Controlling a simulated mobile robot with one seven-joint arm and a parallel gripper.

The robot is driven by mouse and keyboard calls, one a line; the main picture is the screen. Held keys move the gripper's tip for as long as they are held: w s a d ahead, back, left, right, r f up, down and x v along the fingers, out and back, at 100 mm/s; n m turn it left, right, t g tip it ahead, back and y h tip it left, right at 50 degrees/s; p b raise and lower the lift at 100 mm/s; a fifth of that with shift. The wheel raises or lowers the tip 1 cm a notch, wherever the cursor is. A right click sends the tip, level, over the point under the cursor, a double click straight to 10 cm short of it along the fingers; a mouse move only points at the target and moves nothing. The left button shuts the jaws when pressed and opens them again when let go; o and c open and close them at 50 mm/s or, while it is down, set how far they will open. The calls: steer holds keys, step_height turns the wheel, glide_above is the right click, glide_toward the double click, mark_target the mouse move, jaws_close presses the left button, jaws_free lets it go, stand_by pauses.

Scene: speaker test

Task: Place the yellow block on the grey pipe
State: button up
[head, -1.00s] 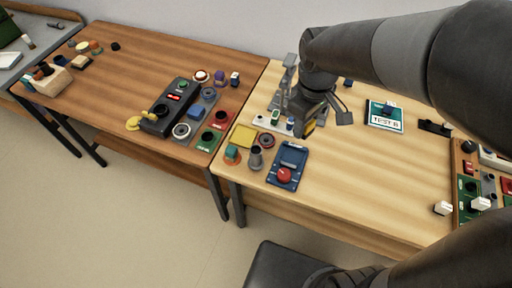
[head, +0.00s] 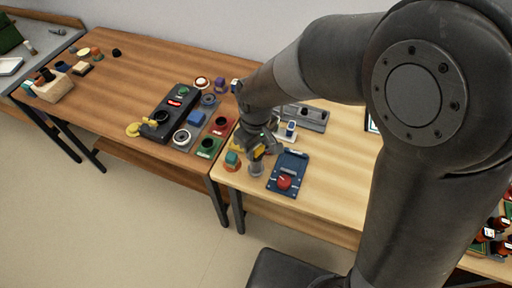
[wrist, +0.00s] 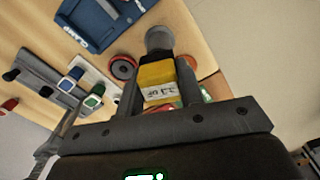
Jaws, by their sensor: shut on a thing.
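My gripper (wrist: 158,97) is shut on the yellow block (wrist: 156,73), which has a white label with dark print facing the wrist camera. In the head view my gripper (head: 262,149) holds the yellow block (head: 258,153) near the front left corner of the light table. The grey pipe (head: 256,169) stands upright on that table, just below the block in the picture. In the wrist view the grey pipe (wrist: 159,38) shows just beyond the block. I cannot tell whether block and pipe touch.
A teal and orange piece (head: 232,161) stands left of the pipe. A blue box with a red knob (head: 287,172) lies to its right. A red and dark ring (wrist: 123,67) is close by in the wrist view. The table edge is near.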

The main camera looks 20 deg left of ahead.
steer(key=shift+f, duration=0.2)
steer(key=shift+f, duration=0.2)
steer(key=o, duration=0.9)
steer(key=shift+o, duration=0.2)
step_height(320, 180, up, 12)
steer(key=shift+r, duration=0.2)
